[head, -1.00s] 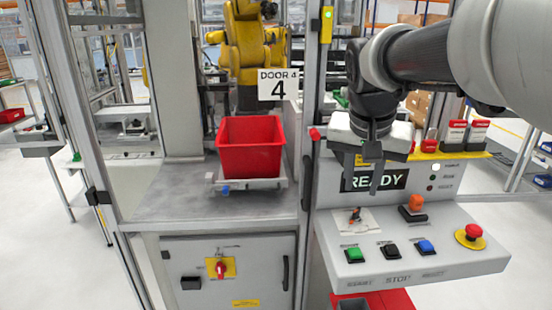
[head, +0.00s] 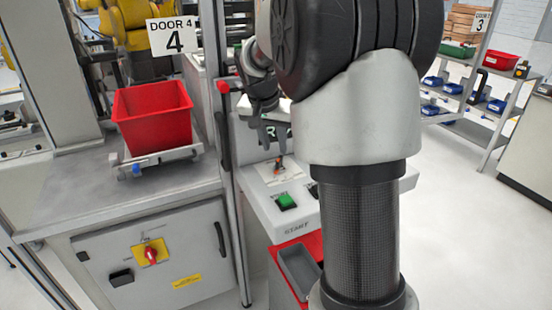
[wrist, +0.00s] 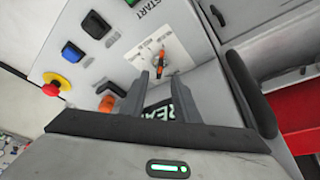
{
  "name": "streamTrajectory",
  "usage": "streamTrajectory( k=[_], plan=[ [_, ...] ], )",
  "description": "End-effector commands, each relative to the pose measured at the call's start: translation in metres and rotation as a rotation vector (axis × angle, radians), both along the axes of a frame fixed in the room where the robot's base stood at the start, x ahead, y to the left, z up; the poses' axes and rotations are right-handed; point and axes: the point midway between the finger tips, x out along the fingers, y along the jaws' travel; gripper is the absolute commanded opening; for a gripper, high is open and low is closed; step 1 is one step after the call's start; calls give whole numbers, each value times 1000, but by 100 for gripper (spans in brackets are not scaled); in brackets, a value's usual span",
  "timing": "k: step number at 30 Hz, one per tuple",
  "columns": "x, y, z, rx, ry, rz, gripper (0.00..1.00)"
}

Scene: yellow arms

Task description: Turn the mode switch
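The mode switch (head: 279,166) is a small orange and black selector on a pale plate on the sloped console, up and left of the green START button (head: 286,201). In the wrist view the mode switch (wrist: 159,63) shows just beyond the fingertips. My gripper (head: 274,138) is above and behind it in the head view, with its fingers pointing down. It looks open and empty in the wrist view (wrist: 167,76), with a gap between the two fingers. I see no contact with the switch.
My arm hides the console's right part in the head view. The wrist view shows a blue button (wrist: 72,52), a black button (wrist: 95,25), an orange button (wrist: 106,103) and a red emergency stop (wrist: 52,89). A red bin (head: 153,118) stands left; a cabinet below carries a red rotary switch (head: 150,254).

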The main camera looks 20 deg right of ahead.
Motion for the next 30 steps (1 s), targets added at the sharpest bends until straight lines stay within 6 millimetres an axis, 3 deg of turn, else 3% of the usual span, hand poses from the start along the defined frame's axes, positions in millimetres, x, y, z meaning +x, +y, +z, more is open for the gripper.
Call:
streamTrajectory(
  k=[3,9,23,28,30],
  plan=[
    [7,-7,-25,1,3,-2,28],
    [15,-15,-52,0,2,1,28],
    [19,-18,-63,0,0,1,28],
    [19,-18,-63,0,0,1,0],
    [19,-18,-63,0,0,1,0]
  ],
)
